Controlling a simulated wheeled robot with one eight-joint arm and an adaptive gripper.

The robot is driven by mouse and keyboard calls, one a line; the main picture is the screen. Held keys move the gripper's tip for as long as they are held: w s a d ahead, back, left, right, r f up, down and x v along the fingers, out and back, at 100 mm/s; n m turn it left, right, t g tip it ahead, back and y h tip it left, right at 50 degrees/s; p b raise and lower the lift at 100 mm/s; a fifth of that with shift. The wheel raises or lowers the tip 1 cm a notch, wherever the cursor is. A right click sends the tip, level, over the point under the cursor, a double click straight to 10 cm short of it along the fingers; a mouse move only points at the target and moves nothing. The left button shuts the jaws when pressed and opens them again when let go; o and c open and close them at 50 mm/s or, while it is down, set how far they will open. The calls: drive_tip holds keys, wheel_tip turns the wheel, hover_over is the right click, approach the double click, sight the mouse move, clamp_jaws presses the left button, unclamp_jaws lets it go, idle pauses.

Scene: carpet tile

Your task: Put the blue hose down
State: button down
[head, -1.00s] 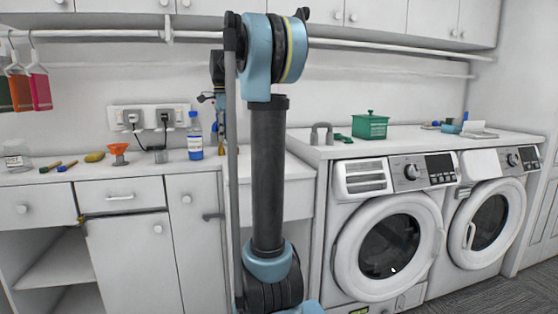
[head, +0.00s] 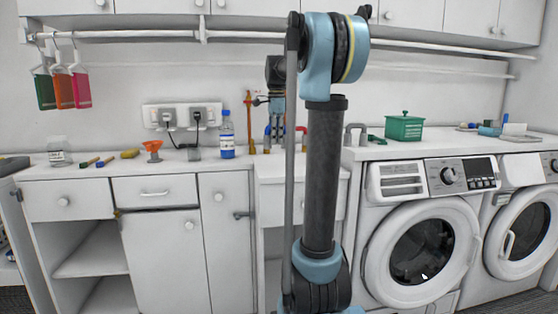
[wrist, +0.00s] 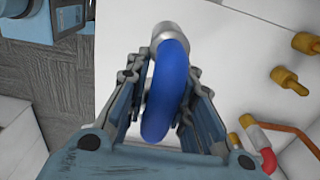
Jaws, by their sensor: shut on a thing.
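The blue hose (wrist: 163,100) is a short, thick, curved blue tube with a grey metal end fitting (wrist: 174,33). My gripper (wrist: 158,72) is shut on it in the wrist view, with one finger on each side of the tube. The grey end points up in the picture, past the fingertips, over a white surface. The lower part of the hose reaches down between the fingers towards the palm. In the head view my gripper (head: 277,108) is small, behind my arm and above the sink area; the hose is hard to make out there.
Brass fittings (wrist: 285,80) and a red-ended copper pipe (wrist: 268,160) lie right of my gripper. A green box (head: 404,127) stands above the washer (head: 420,240).

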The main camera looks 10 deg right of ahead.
drive_tip(key=shift+f, duration=4.05)
drive_tip(key=c, duration=1.4)
unclamp_jaws()
drive_tip(key=shift+f, duration=0.1)
wheel_tip(320, 180, up, 12)
drive_tip(key=shift+r, duration=0.1)
drive_tip(key=s+f+n+t, duration=0.2)
drive_tip(key=s+f+n, duration=1.6)
drive_tip(key=s+f, duration=1.6)
drive_tip(key=shift+s+a, duration=0.35)
drive_tip(key=shift+s, duration=0.1)
